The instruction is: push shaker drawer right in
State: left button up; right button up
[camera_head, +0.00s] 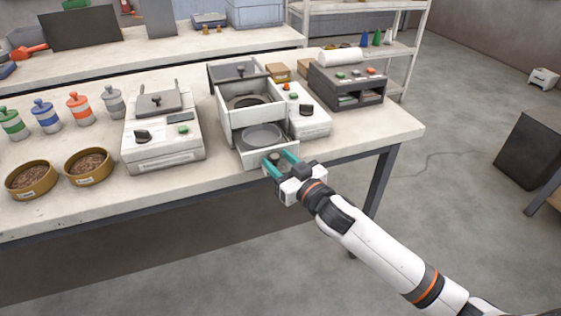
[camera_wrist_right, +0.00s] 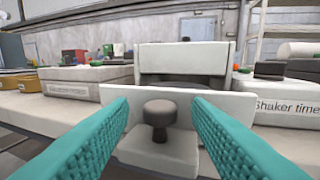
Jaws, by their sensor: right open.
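The shaker drawer (camera_head: 256,156) is pulled out at the front of the white shaker (camera_head: 227,112) on the bench. A round grey pan lies in the drawer in the head view. The drawer's dark round knob (camera_wrist_right: 160,113) sticks out from its white front, which also shows in the right wrist view (camera_wrist_right: 120,98). My right gripper (camera_head: 270,163) is open, its two teal fingers on either side of the knob. I cannot tell whether the fingers touch the drawer front. My left gripper is not in view.
A white box labelled Shaker time (camera_head: 308,120) stands right of the shaker, with a dark grey machine (camera_head: 345,88) behind it. A white device (camera_head: 162,140) stands to the left, with two pellet bowls (camera_head: 88,165) and several coloured jars (camera_head: 80,108) beyond it. The bench's right end is clear.

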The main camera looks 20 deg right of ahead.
aim_at(275, 148)
jog(key=shift+c, duration=0.6)
